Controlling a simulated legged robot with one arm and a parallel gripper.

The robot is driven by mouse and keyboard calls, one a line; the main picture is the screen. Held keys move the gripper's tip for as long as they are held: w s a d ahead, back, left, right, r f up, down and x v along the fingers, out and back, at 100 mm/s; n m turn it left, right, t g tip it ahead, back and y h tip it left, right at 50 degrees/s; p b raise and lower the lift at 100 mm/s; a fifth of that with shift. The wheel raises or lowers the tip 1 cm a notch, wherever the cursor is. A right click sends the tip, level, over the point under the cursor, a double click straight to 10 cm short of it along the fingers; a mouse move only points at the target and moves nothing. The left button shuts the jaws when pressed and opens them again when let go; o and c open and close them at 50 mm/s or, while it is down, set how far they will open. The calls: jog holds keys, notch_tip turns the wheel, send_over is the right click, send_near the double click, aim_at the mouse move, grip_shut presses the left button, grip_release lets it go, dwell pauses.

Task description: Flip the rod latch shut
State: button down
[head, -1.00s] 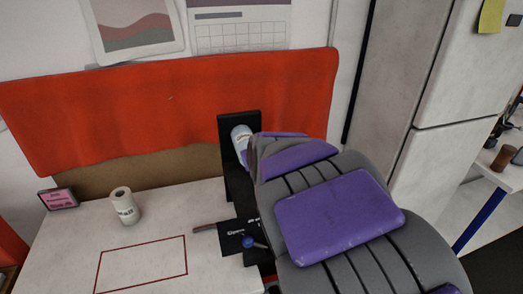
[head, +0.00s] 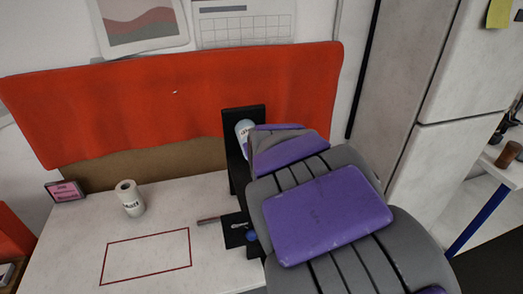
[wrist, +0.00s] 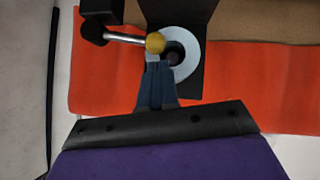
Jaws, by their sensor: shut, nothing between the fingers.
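The rod latch (wrist: 123,38) shows in the wrist view as a short metal rod with a yellow ball knob, running from a black mount at upper left. My gripper (wrist: 158,62) has its dark blue fingers together just below the yellow ball. I cannot tell whether they touch it. Behind them is a pale blue-white round piece (wrist: 187,45) with a dark centre, against a black upright plate (wrist: 192,85). In the head view the black upright stand (head: 230,122) shows with a white rounded piece (head: 243,129). My arm hides the fingertips and the latch there.
A red panel (head: 150,110) is behind. The red-outlined area is clear.

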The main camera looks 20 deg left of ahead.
jog(key=w+r+p+v, duration=0.1)
jog(key=r+p+v, duration=0.1)
jog(key=v, duration=1)
jog(key=s+d+f+m+g+h, duration=0.2)
jog(key=s+d+f, duration=0.3)
jog(key=d, duration=0.4)
jog(key=s+d+f+m+g+h, duration=0.15)
jog(key=s+d+f, duration=0.3)
jog(key=d, duration=0.45)
jog(key=s+d+f+m+g, duration=0.1)
jog(key=s+d+f+g, duration=0.1)
jog(key=s, duration=0.5)
jog(key=s+d+f+m+g, duration=0.2)
jog(key=s+d+f+g, duration=0.1)
jog(key=s+d, duration=0.2)
jog(key=s+d+f+m+g, duration=0.1)
jog(key=s+d+f+g, duration=0.1)
jog(key=s, duration=0.7)
jog(key=shift+s+d+f+g+h, duration=0.35)
jog(key=shift+s+d+g, duration=0.1)
jog(key=shift+d, duration=0.3)
jog(key=shift+d+m, duration=0.1)
jog(key=shift+m, duration=0.15)
